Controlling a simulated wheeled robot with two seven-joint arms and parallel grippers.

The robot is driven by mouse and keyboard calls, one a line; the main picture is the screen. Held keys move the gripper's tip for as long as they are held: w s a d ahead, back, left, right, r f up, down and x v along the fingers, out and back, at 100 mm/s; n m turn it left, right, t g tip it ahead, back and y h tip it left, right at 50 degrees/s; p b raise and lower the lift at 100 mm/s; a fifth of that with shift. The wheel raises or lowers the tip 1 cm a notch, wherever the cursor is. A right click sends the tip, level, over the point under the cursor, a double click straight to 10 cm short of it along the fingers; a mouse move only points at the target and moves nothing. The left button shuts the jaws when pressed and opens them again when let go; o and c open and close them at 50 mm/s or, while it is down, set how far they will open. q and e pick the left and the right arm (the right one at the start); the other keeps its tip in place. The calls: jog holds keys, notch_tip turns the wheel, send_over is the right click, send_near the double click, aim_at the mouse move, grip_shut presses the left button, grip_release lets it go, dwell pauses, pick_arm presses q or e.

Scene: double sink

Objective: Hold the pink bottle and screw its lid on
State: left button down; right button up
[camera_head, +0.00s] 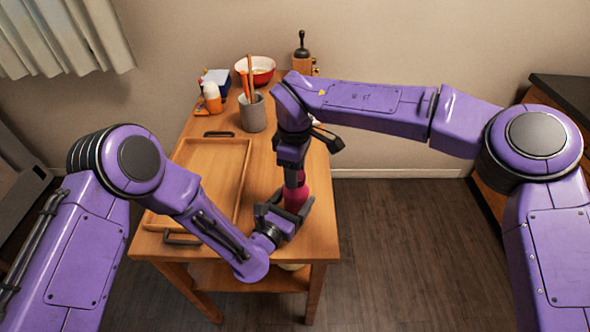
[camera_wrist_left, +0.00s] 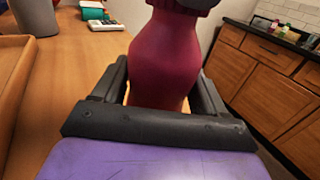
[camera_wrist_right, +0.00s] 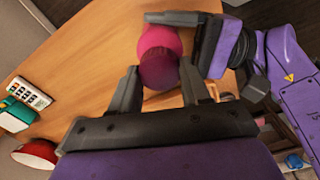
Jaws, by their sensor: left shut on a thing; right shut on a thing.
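The pink bottle (camera_head: 297,194) stands upright near the table's front right corner. My left gripper (camera_head: 287,213) is shut around its body from the side; in the left wrist view the bottle (camera_wrist_left: 165,65) fills the space between the fingers. My right gripper (camera_head: 295,168) points down from above, shut on the dark pink lid (camera_wrist_right: 159,70) at the bottle's top. A ridged edge of the lid (camera_wrist_left: 190,4) shows at the top of the left wrist view, over the bottle's neck. I cannot tell how far the lid is threaded on.
A wooden tray (camera_head: 244,176) lies left of the bottle. A grey cup with utensils (camera_head: 252,115), a red bowl (camera_head: 262,67) and an orange-and-white bottle (camera_head: 211,97) stand farther back. The table's right edge is close to the bottle, with open floor beyond.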

jog(key=m, duration=0.7)
jog(key=o, duration=1)
jog(key=shift+r, duration=2.25)
jog(key=shift+c, duration=0.4)
